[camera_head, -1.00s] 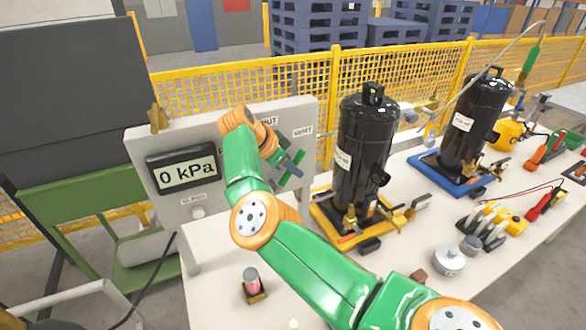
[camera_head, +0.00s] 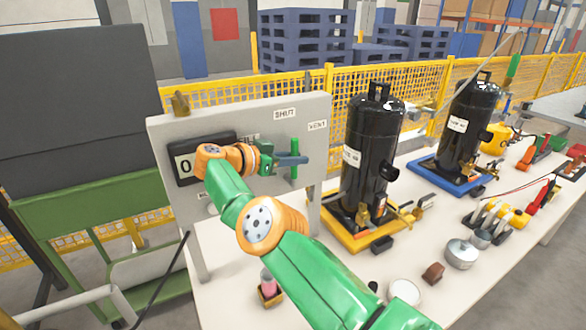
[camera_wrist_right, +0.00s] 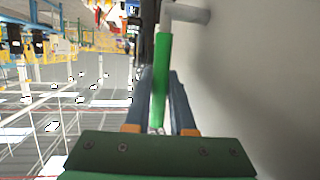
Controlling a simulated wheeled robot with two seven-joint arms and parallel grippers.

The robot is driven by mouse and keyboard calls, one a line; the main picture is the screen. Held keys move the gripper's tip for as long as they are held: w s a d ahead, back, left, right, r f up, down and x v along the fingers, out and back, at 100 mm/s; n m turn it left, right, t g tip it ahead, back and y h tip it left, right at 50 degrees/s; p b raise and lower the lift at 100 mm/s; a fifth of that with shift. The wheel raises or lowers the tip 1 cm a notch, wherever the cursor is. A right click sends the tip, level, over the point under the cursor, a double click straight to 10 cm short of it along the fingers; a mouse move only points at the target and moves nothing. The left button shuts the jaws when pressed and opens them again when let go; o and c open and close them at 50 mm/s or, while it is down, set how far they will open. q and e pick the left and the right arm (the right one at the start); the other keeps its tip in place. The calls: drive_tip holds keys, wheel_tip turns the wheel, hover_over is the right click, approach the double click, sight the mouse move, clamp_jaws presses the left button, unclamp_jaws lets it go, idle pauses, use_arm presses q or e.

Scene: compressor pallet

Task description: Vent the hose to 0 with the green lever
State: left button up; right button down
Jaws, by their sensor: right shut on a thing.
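The green lever (camera_head: 295,147) stands about upright on the grey panel, below the SHUT label (camera_head: 285,113) and left of the VENT label (camera_head: 317,125). My right gripper (camera_head: 299,160) reaches across the panel and is shut on the lever. In the right wrist view the lever (camera_wrist_right: 162,75) lies between the two fingers (camera_wrist_right: 161,92). The pressure display (camera_head: 185,166) is mostly hidden behind my right arm; only a 0 shows. The hose's full run cannot be made out. My left gripper is not in view.
A black compressor (camera_head: 368,150) on a yellow base (camera_head: 345,232) stands close right of the panel. A second compressor (camera_head: 468,125) on a blue base (camera_head: 425,165) stands behind it. A pink-topped item (camera_head: 268,283) and metal pots (camera_head: 460,254) sit on the white table.

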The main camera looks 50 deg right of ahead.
drive_tip(key=shift+f, duration=0.1)
idle(0.3)
drive_tip(key=c, duration=0.8)
unclamp_jaws()
drive_tip(key=shift+a, duration=0.1)
drive_tip(key=shift+o, duration=0.2)
